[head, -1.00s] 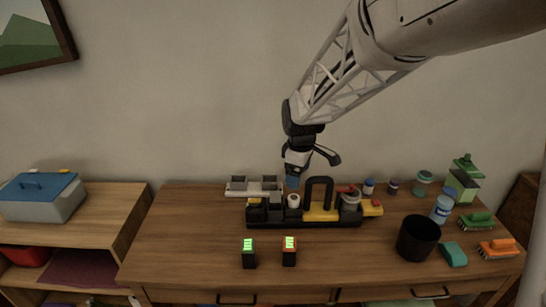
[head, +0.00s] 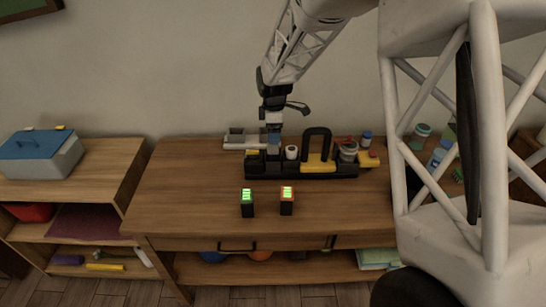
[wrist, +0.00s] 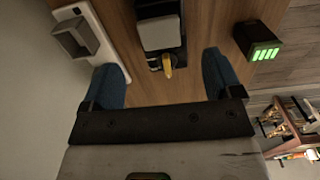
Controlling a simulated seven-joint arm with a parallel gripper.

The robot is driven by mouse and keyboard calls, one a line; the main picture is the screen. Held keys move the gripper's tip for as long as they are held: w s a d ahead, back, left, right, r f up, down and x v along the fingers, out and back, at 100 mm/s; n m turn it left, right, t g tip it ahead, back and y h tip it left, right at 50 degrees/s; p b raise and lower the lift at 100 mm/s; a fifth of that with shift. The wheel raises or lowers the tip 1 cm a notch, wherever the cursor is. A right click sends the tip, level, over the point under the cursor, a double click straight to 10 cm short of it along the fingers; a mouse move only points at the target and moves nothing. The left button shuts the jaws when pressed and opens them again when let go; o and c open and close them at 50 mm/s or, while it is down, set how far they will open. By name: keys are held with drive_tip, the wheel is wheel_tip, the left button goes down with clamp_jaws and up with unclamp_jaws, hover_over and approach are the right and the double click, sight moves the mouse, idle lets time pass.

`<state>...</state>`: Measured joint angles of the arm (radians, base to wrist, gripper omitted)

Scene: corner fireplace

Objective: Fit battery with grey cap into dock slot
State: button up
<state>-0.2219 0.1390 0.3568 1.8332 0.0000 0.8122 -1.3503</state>
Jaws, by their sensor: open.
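My gripper (head: 273,143) points down at the left end of the black caddy (head: 320,175). Its blue fingertips (wrist: 163,76) are spread wide with nothing between them. In the wrist view a light grey block (wrist: 160,33), which looks like the grey cap, sits in the dark caddy just beyond the fingertips, roughly in line with the gap. In the head view my gripper largely hides it. The white dock (head: 234,139) lies behind the caddy's left end; its grey-rimmed slot (wrist: 75,38) shows at upper left in the wrist view.
Two black batteries with green displays, one green-edged (head: 247,203) and one red-edged (head: 287,201), stand on the desk (head: 180,200) in front of the caddy. A black handle (head: 317,145) rises from the caddy right of my gripper. My arm hides the desk's right side.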

sight(273, 147)
drive_tip(key=shift+f, duration=0.1)
drive_tip(key=shift+f, duration=1.25)
drive_tip(key=shift+f, duration=0.1)
drive_tip(key=shift+a+f, duration=0.15)
drive_tip(key=shift+f, duration=2.35)
drive_tip(key=shift+c, duration=0.4)
drive_tip(key=c, duration=1.1)
drive_tip(key=shift+r, duration=0.1)
